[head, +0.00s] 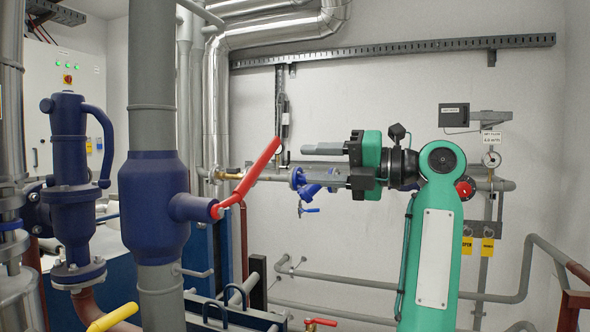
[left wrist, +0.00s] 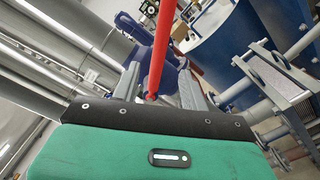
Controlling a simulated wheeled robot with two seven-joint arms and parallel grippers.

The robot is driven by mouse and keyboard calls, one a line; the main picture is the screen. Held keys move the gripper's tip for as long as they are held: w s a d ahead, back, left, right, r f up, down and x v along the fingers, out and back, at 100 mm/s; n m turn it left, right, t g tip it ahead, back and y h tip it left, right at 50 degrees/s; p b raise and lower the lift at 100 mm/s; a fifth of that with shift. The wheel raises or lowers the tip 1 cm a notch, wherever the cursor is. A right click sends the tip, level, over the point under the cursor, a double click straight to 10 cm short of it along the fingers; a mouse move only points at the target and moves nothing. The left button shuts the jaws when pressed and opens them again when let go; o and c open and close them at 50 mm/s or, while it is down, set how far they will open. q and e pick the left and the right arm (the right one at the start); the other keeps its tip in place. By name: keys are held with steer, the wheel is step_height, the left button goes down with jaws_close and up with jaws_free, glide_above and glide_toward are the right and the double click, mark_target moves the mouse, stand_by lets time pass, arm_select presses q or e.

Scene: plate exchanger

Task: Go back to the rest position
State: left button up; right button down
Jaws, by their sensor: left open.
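My left gripper (head: 308,162) is open, its fingers pointing left in the head view. It also shows in the left wrist view (left wrist: 158,72), with one finger on each side of the picture's middle. A long red lever (head: 250,172) on the dark blue valve body (head: 155,205) slants up toward the fingertips. In the left wrist view the red lever (left wrist: 163,40) crosses the gap between the fingers. It appears to lie beyond the tips; I cannot tell the exact distance. Nothing is seen gripped. My right gripper is not in view.
A small blue valve (head: 310,190) on a horizontal pipe is close to my left gripper. A pressure gauge (head: 491,159) and a red knob (head: 465,188) are near my arm on the right. A yellow handle (head: 112,317) is low left. Bare wall (head: 350,95) shows above the gripper.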

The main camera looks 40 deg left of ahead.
arm_select(q)
steer(key=shift+w+d, duration=0.1)
steer(key=shift+d, duration=0.25)
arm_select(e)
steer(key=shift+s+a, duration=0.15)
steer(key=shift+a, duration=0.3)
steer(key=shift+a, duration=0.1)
